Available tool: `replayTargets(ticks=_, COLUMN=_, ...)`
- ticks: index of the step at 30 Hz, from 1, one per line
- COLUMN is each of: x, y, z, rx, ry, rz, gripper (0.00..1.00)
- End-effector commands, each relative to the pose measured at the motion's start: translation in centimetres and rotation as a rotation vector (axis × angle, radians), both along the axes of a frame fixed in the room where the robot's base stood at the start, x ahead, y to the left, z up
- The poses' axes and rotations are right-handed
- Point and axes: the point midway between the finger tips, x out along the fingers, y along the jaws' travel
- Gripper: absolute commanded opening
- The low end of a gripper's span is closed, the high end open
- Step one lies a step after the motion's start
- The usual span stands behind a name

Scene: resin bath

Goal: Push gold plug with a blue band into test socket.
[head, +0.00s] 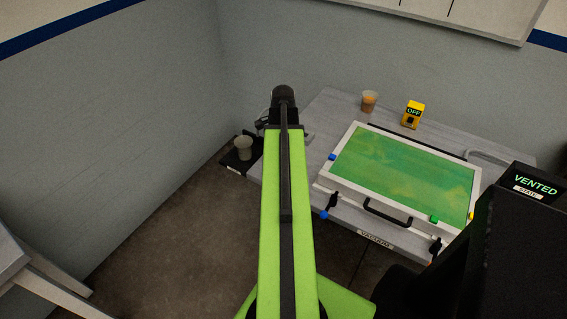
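My green arm reaches forward over the near-left end of the grey table. Its dark end, with my gripper (264,122) mostly hidden behind it, is near the table's left edge. I cannot make out the fingers or anything held between them. I cannot make out a gold plug with a blue band. No test socket can be identified either; a small grey piece (309,136) shows just right of the arm, partly hidden by it.
A white-framed case with a green lid (405,172) fills much of the table (325,107). Behind it stand an amber cup (369,101) and a yellow box marked OFF (412,115). A grey cup (243,147) stands on a black platform (238,165) at left. A sign (535,184) reads VENTED.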

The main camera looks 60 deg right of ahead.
Motion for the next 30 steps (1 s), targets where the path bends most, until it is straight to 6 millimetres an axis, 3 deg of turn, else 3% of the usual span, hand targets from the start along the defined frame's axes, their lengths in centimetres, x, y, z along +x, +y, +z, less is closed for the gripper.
replayTargets(ticks=2, x=0.0, y=0.0, z=0.1, rx=0.000, ry=0.000, rz=0.000, gripper=0.39)
replayTargets(ticks=11, x=0.0, y=0.0, z=0.1, rx=0.000, ry=0.000, rz=0.001, gripper=0.00)
replayTargets(ticks=25, x=0.0, y=0.0, z=0.2, rx=0.000, ry=0.000, rz=0.001, gripper=0.00)
replayTargets(ticks=30, x=0.0, y=0.0, z=1.6, rx=0.000, ry=0.000, rz=0.001, gripper=0.00)
